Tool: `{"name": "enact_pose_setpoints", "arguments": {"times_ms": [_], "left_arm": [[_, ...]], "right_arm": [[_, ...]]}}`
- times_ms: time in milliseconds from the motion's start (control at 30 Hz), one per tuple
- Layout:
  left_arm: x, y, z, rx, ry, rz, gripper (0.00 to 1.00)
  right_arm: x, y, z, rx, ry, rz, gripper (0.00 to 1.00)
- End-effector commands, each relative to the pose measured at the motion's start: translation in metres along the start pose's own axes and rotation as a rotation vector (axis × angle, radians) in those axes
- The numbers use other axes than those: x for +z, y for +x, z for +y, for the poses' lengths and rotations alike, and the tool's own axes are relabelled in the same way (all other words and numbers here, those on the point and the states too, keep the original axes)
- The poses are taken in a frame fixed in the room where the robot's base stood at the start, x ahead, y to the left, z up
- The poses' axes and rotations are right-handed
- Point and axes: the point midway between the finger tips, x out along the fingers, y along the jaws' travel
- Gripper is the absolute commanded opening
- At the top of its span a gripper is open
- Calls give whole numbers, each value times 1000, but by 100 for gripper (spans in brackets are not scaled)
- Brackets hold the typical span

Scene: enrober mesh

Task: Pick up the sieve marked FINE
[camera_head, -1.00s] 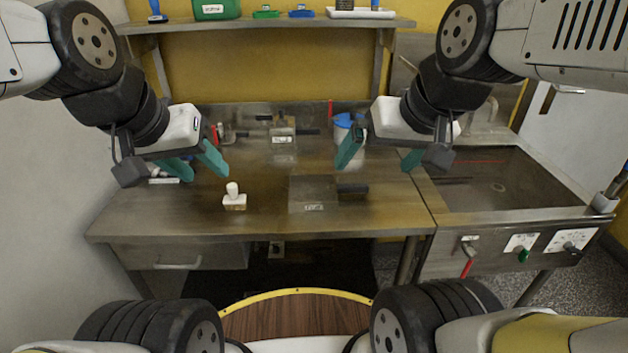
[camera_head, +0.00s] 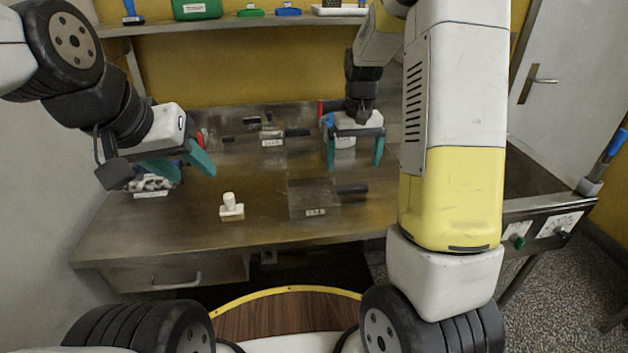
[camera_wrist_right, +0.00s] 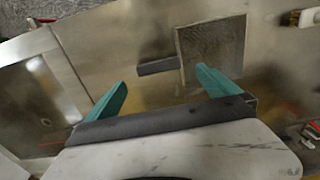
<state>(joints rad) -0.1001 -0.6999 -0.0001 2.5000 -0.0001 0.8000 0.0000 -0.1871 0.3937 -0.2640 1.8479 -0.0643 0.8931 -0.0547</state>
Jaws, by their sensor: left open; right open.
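A flat square mesh sieve (camera_head: 313,199) with a dark handle (camera_head: 352,189) pointing right lies near the table's front; its small front label is too blurred to read. It also shows in the right wrist view (camera_wrist_right: 210,55). A second mesh piece (camera_head: 271,132) with a dark handle and a label lies at the back; that label is unreadable too, so I cannot tell which is FINE. My right gripper (camera_head: 355,165) is open and empty, above and behind the front sieve's handle. My left gripper (camera_head: 195,174) is open and empty at the table's left.
A labelled cluttered item (camera_head: 152,184) lies below my left gripper. A shelf (camera_head: 240,22) with boxes runs along the back wall. The table's front middle is mostly clear.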

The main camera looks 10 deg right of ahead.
Motion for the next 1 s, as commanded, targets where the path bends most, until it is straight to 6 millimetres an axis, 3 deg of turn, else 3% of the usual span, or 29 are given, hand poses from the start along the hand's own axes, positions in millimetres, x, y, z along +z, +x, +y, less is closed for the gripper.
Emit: {"name": "enact_pose_setpoints", "arguments": {"times_ms": [633,967,1000], "left_arm": [[0,0,0,0,0,0,46],[0,0,0,0,0,0,46],[0,0,0,0,0,0,46]], "right_arm": [[-5,78,4,9,-2,-16,100],[-6,85,4,8,-2,-11,100],[-6,85,4,8,-2,-11,92]]}}
